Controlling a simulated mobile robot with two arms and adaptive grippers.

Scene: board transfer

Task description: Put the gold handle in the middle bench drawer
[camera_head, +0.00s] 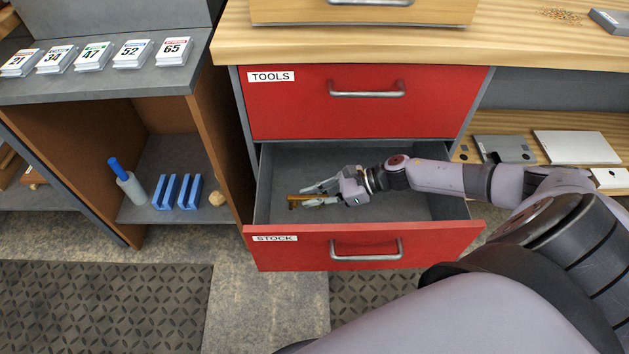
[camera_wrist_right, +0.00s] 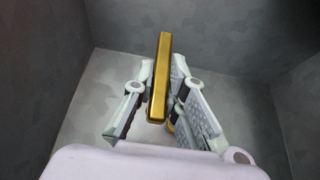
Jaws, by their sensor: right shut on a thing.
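The gold handle (camera_head: 308,197) is a short gold bar held in my right gripper (camera_head: 322,194), over the open drawer labelled STOCK (camera_head: 440,206). In the right wrist view the handle (camera_wrist_right: 160,70) stands upright in the picture between the fingers of the right gripper (camera_wrist_right: 165,95), which are shut on it. Grey drawer walls and floor (camera_wrist_right: 75,110) surround it there. I cannot tell whether the handle touches the drawer floor. The drawer looks otherwise empty, though my arm hides part of it. My left gripper is not in view.
The red TOOLS drawer (camera_head: 290,105) above is shut. The wooden benchtop (camera_head: 350,45) overhangs it. The open drawer's red front (camera_head: 300,250) stands out towards me. Numbered card stacks (camera_head: 95,56) lie above.

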